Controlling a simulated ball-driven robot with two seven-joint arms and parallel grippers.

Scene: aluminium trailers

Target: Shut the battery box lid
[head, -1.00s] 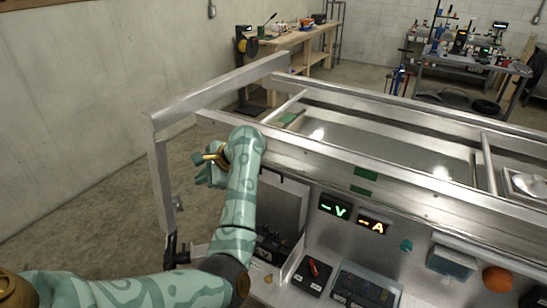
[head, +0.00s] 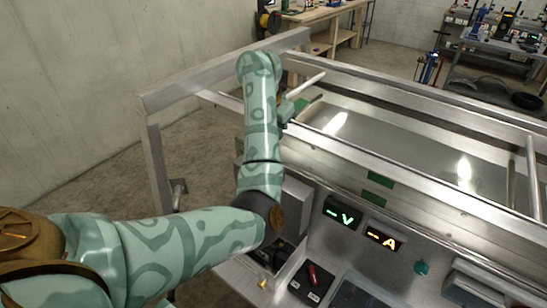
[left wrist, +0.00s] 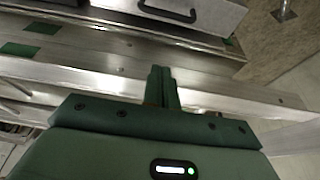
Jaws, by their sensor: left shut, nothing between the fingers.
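The battery box lid (head: 297,206) is a grey metal panel standing raised behind the open box. My left arm covers part of it in the head view. In the left wrist view the grey panel (left wrist: 212,14) with a black handle shows at the top edge. Dark battery parts (head: 288,250) show in the box below the lid. My left gripper (head: 287,110) is above the aluminium frame, behind the lid, mostly hidden by my arm. In the left wrist view its green fingers (left wrist: 161,78) are together and empty, pointing toward the lid side, apart from the lid. My right gripper is out of view.
A long aluminium rail (head: 400,180) runs across behind the box. An upright frame post (head: 158,168) stands to the left. Green and amber readouts (head: 342,215) and a small red-switch box (head: 311,280) are to the right. Open floor lies left of the frame.

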